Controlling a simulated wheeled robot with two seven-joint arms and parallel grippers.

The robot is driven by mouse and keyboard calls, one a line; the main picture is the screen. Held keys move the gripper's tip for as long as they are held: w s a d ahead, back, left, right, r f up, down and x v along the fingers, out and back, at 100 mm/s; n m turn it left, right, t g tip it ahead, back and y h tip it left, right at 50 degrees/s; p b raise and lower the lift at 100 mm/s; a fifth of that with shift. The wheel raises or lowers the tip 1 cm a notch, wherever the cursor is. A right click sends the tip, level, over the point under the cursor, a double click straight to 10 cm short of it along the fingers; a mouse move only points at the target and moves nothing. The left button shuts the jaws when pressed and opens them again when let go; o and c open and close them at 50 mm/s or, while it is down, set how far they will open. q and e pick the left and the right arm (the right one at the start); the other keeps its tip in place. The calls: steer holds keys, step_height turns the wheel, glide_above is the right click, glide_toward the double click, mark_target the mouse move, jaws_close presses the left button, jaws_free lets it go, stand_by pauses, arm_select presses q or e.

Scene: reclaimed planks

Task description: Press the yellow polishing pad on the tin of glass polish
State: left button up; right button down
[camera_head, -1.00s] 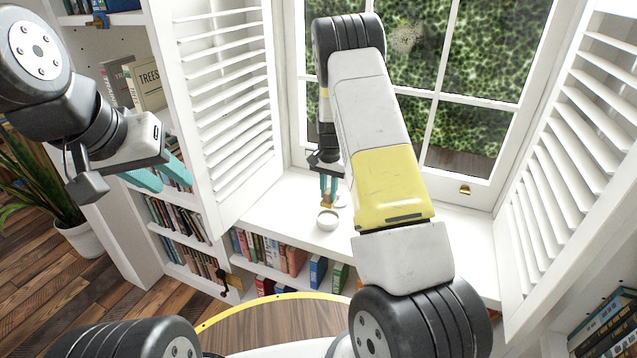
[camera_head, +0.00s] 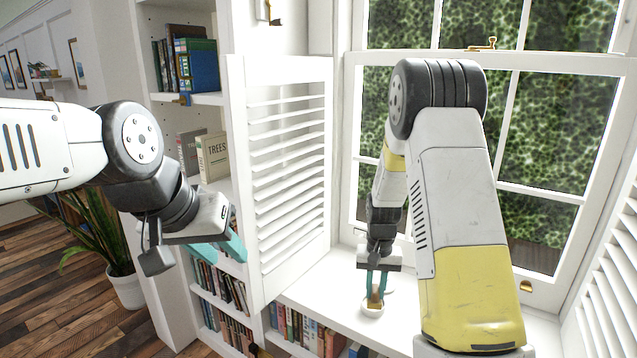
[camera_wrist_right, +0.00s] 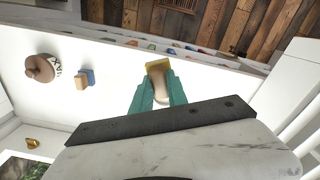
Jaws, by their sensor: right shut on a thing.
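My right gripper (camera_head: 374,285) is shut on the yellow polishing pad (camera_head: 375,302). In the right wrist view the pad's yellow edge (camera_wrist_right: 158,65) shows beyond a pale handle between the teal fingers (camera_wrist_right: 159,92). The small white round tin of glass polish (camera_head: 371,311) stands on the window sill, right under the pad. The pad overlaps the tin's opening in the head view; I cannot tell if they touch. The tin is not discernible in the wrist view. My left gripper (camera_head: 222,248) is open and empty, held in the air before the bookshelf.
The white sill (camera_head: 325,283) lies between an open louvred shutter (camera_head: 290,170) and the window. The wrist view shows a brown round object with a WAX label (camera_wrist_right: 42,68) and a blue and tan block (camera_wrist_right: 85,79) on it. A bookcase stands left.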

steer(key=s, duration=0.1)
steer(key=s+n, duration=0.1)
steer(key=shift+s+a+r+n, duration=0.3)
steer(key=shift+s+a+r, duration=0.05)
steer(key=shift+s+r, duration=0.05)
steer(key=shift+m, duration=0.4)
steer(key=shift+w+d+f, duration=0.55)
steer(key=shift+w+f, duration=1.05)
steer(key=shift+w, duration=0.65)
steer(key=shift+w+d+f, duration=0.6)
steer(key=shift+w+f, duration=1.05)
steer(key=shift+w, duration=0.55)
steer(key=shift+w+d+f, duration=0.55)
steer(key=shift+w+f, duration=1.05)
steer(key=shift+w, duration=0.65)
steer(key=shift+f, duration=1.25)
steer(key=c, duration=1.2)
jaws_free()
steer(key=shift+r, duration=0.1)
steer(key=shift+r, duration=2.95)
